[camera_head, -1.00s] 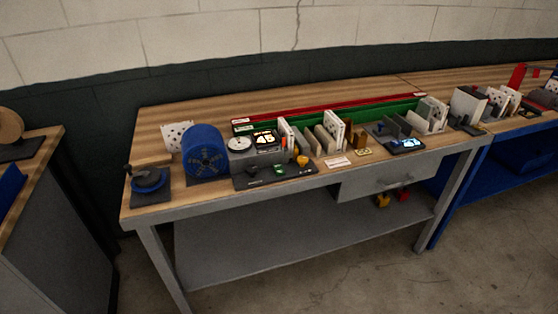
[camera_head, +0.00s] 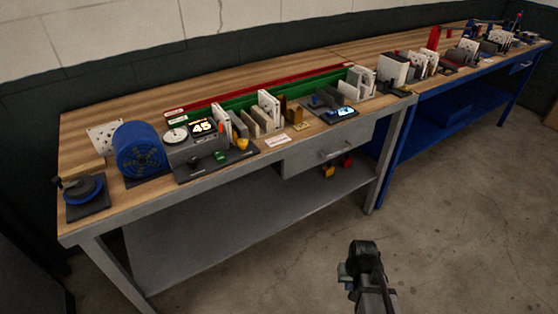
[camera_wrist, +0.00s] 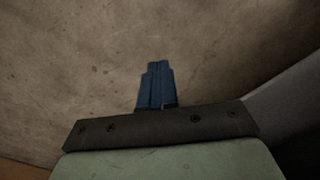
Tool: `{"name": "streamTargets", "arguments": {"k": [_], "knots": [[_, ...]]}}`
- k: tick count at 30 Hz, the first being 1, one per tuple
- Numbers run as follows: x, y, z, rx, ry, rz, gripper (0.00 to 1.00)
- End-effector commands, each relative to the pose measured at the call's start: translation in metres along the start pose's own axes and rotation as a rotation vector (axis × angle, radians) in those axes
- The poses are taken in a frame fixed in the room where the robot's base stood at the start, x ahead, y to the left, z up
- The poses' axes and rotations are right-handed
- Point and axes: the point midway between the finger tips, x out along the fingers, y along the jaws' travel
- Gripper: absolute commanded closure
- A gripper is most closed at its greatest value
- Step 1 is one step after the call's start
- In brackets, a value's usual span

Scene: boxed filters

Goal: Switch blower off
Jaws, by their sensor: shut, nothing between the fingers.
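The blower is a blue drum-shaped fan (camera_head: 140,150) on the left part of the wooden bench in the head view. To its right is a grey unit with a round white dial and a lit display (camera_head: 203,126) reading 45. In front of it lies a dark control panel (camera_head: 205,168) with a black knob, a green switch (camera_head: 221,157) and a yellow knob (camera_head: 243,143). Which control belongs to the blower is not clear. My gripper (camera_wrist: 157,68) shows in the wrist view, shut and empty over bare floor. In the head view, part of my arm is at lower right, away from the bench.
A blue round fixture (camera_head: 86,188) stands at the bench's left corner. Upright filters and holders (camera_head: 268,108), a small device with a lit screen (camera_head: 342,112) and a drawer (camera_head: 335,150) are to the right. A blue bench (camera_head: 440,112) adjoins. Floor before the bench is clear.

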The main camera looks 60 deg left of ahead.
Motion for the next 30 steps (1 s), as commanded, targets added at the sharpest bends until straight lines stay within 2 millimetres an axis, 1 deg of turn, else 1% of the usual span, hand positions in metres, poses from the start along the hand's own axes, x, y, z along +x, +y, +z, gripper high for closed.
{"name": "streamTargets", "arguments": {"k": [1,3,8,12,17,21,26,30], "knots": [[-0.011,-0.015,-0.015,-0.025,0.022,-0.001,1.00],[-0.025,-0.032,-0.031,-0.053,0.048,-0.003,1.00],[-0.059,-0.075,-0.064,-0.117,0.107,-0.011,1.00],[-0.092,-0.115,-0.089,-0.170,0.157,-0.021,1.00],[-0.132,-0.161,-0.113,-0.229,0.212,-0.036,1.00],[-0.170,-0.203,-0.130,-0.280,0.259,-0.051,1.00],[-0.216,-0.250,-0.145,-0.336,0.308,-0.070,1.00],[-0.258,-0.290,-0.156,-0.382,0.349,-0.088,1.00]]}}
